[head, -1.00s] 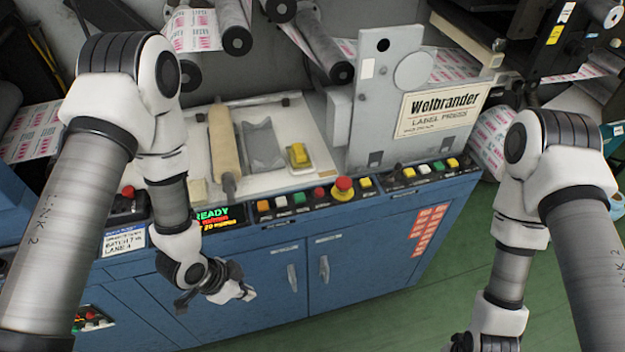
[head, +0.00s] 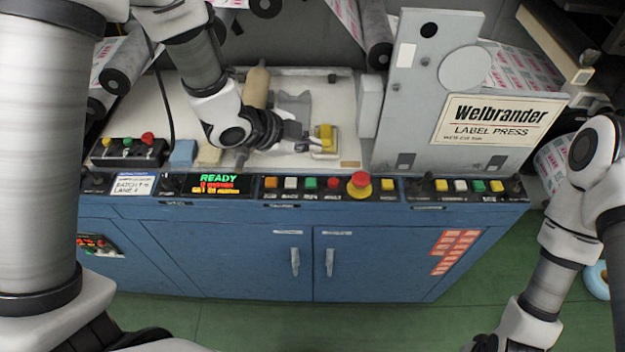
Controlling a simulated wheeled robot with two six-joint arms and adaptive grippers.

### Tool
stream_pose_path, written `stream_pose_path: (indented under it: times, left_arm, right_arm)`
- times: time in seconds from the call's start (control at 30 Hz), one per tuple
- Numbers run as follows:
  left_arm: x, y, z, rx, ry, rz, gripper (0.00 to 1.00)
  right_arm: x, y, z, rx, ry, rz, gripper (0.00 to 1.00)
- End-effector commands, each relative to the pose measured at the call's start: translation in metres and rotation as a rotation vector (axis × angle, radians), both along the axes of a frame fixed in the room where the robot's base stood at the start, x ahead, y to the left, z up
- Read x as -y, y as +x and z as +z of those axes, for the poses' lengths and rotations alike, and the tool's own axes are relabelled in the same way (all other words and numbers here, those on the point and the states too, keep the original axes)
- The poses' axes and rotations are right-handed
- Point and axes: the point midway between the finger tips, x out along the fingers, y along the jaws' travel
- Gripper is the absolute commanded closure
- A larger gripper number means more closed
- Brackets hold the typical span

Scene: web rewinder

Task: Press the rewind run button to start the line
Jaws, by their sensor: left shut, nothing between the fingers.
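A right group includes another green button (head: 479,186). The labels are too small to read, so I cannot tell which is rewind run. A lit display (head: 212,184) reads READY at its top. My left gripper (head: 297,143) is shut and empty, over the white deck behind the left group, apart from the buttons. My right gripper is out of frame.
A control box (head: 128,152) with yellow, green and red buttons stands on the deck at left. The upright Welbrander plate (head: 440,80) rises at right.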

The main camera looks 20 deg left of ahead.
Motion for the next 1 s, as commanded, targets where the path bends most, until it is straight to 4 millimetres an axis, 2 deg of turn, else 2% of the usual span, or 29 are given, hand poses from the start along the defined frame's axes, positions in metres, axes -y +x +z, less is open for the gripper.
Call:
stream_pose_path:
  times: [0.23,0.6,0.7,1.0]
  left_arm:
    - [0.0,0.0,-0.017,-0.001,-0.001,0.0,1.0]
    - [0.0,0.0,-0.072,-0.002,0.0,0.001,1.0]
    - [0.0,0.0,-0.082,-0.001,-0.001,0.001,1.0]
    - [0.0,0.0,-0.089,-0.001,-0.001,0.001,1.0]
  right_arm:
    - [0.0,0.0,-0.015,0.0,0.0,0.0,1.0]
    - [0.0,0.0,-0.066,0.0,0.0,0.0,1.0]
    - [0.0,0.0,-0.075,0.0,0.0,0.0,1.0]
    - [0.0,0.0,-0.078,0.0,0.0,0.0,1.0]
